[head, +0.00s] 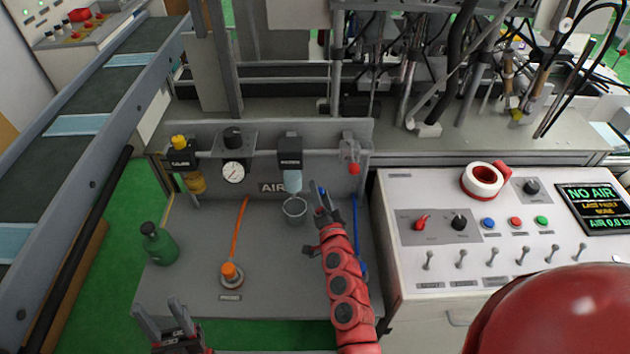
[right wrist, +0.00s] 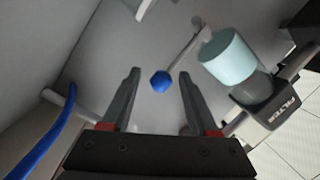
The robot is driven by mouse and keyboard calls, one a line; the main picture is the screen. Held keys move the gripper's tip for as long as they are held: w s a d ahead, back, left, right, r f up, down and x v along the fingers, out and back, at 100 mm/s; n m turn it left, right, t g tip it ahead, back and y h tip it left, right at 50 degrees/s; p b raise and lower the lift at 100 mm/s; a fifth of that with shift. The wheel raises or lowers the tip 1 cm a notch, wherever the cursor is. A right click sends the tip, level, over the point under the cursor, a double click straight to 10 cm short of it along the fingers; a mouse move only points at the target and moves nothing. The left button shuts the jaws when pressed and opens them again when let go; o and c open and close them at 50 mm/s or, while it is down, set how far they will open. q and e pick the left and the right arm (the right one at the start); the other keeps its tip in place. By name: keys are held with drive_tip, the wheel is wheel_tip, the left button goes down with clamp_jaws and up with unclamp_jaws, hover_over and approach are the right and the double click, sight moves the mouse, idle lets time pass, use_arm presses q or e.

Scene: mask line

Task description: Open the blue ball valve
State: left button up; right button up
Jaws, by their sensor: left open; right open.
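The blue ball valve's knob (right wrist: 160,81) shows in the right wrist view, on the end of a thin grey lever against the grey panel. It lies between and beyond the two fingertips of my right gripper (right wrist: 159,72), which is open; I see no contact. In the head view the blue knob (head: 322,191) is partly hidden by my right gripper (head: 326,195), in front of the panel marked AIR. My left gripper (head: 160,304) is open and empty at the bottom left, low by the bench's front edge.
The control panel's screen (head: 588,207) reads NO AIR. A blue hose (right wrist: 47,138) runs nearby.

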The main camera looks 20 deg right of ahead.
drive_tip(key=shift+w, duration=0.55)
clamp_jaws()
idle(1.1)
